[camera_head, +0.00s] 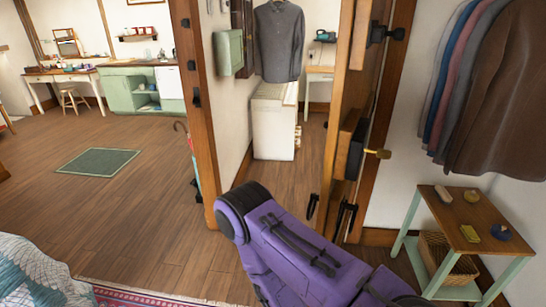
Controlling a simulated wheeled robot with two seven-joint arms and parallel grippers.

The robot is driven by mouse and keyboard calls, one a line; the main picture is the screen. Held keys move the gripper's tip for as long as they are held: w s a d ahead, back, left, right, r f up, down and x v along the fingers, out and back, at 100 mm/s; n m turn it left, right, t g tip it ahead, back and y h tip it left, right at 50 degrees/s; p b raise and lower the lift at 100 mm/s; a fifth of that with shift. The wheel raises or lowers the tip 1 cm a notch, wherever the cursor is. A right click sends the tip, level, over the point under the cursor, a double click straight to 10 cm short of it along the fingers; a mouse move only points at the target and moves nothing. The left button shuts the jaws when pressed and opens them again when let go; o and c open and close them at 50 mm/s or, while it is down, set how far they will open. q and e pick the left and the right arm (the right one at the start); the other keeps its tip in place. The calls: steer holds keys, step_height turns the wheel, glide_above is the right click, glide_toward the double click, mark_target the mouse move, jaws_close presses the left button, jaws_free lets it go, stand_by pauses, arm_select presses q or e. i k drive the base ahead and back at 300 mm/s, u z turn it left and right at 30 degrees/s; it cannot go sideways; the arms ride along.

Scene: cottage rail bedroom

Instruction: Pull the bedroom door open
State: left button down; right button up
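The wooden bedroom door (352,72) stands at the right side of the doorway, seen nearly edge-on. The opening to its left is clear and shows the room beyond. A dark lock box (354,143) with a brass knob (380,153) sits at mid height, the knob pointing right. My purple arm reaches in from the lower right and covers the floor in front of the door. Its gripper cannot be made out; it is hidden or out of view. Nothing is seen touching the knob. My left gripper is not in view.
A small green-legged table (472,215) stands at the right under hanging clothes (490,75). The wooden left doorpost (190,90) bounds the opening. A white cabinet (270,120) stands beyond it. Open wooden floor (140,205) and a green mat (98,162) lie left; a bed corner (38,275) is lower left.

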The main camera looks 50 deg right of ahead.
mark_target(353, 104)
steer(key=i, duration=2.4)
steer(key=z, duration=4.1)
steer(key=i, duration=0.5)
steer(key=z, duration=0.1)
